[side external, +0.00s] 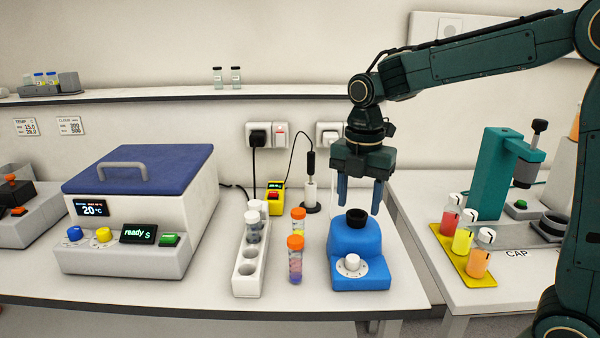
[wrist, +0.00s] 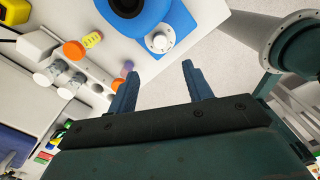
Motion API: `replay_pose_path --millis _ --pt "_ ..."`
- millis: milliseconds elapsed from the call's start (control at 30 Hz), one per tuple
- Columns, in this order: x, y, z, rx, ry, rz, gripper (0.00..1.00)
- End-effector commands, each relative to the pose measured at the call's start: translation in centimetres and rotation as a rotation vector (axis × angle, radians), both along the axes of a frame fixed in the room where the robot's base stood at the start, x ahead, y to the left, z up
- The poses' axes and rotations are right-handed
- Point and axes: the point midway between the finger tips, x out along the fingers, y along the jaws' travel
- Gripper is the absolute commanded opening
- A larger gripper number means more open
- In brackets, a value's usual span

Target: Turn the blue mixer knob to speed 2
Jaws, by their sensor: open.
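The blue mixer (side external: 358,250) stands on the white bench with a black cup on top. Its white speed knob (side external: 352,263) sits on a pale dial on the sloped front; the dial marks are too small to read. The mixer also shows at the top of the wrist view (wrist: 118,20), with its knob (wrist: 160,42) near the lower edge. My gripper (side external: 359,205) hangs above and just behind the mixer's black cup in the side view, fingers pointing down. Its two blue fingers are apart with nothing between them. In the wrist view, the gripper (wrist: 160,78) is apart from the knob.
A white rack (side external: 250,275) with capped tubes and two orange-capped tubes (side external: 296,262) stand left of the mixer. A yellow device (side external: 275,198) sits behind. A blue-lidded machine (side external: 140,210) is at left. A yellow tray of samples (side external: 455,250) is on the right bench.

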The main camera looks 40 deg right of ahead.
Motion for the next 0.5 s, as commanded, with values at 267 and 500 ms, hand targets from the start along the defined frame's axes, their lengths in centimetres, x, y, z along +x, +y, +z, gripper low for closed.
replay_pose_path --millis 267,500 --pt "0.0 0.0 -0.3 0.0 0.001 -0.001 0.5" --pt "-0.1 0.0 -2.1 0.0 0.004 -0.001 0.5"
